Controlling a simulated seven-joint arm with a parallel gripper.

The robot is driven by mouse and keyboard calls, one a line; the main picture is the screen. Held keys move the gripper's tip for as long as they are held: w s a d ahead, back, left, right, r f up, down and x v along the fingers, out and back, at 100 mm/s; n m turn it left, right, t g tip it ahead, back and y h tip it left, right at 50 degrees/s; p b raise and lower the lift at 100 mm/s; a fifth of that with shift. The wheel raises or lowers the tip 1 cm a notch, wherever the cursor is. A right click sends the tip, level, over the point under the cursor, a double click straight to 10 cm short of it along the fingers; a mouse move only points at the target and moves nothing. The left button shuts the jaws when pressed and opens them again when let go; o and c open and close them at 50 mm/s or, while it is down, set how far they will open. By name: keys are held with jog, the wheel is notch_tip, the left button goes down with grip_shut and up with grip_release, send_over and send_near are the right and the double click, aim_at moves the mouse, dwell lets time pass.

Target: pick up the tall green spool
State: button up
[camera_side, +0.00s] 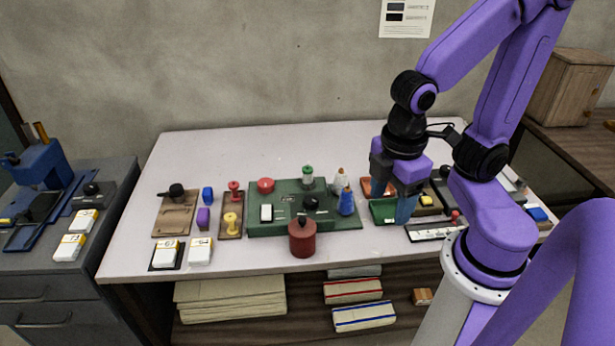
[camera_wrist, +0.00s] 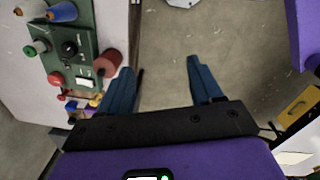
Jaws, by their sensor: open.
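The tall green spool (camera_side: 308,177) stands upright near the back of the green board (camera_side: 340,223), with a green top and a paler body. It also shows in the wrist view (camera_wrist: 41,46), at the far left on the board. My gripper (camera_side: 402,214) is to the right of the spool in the side view, well apart from it. In the wrist view my gripper (camera_wrist: 160,82) has its two blue fingers spread, with only bare grey surface between them.
On the board are a blue cone (camera_side: 347,201), a white cone (camera_side: 340,182), a black knob (camera_side: 311,202) and a red disc (camera_side: 266,185). A dark red cylinder (camera_side: 302,240) stands in front. Small boxes and trays lie on both sides. The table's back is clear.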

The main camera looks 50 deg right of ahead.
jog(key=w+f+n+t+h, duration=0.1)
jog(key=w+f+n+h, duration=0.2)
jog(key=w, duration=0.6)
jog(key=w+f+h, duration=0.3)
jog(key=w+h, duration=0.1)
jog(key=w, duration=0.6)
jog(key=n+t+h, duration=0.1)
jog(key=n+h, duration=0.3)
jog(key=h, duration=0.2)
send_near(306, 170)
jog(key=x, duration=0.9)
jog(key=shift+w+d+f, duration=0.1)
jog(key=shift+d, duration=0.25)
jog(key=shift+c, duration=0.3)
jog(key=c, duration=1.1)
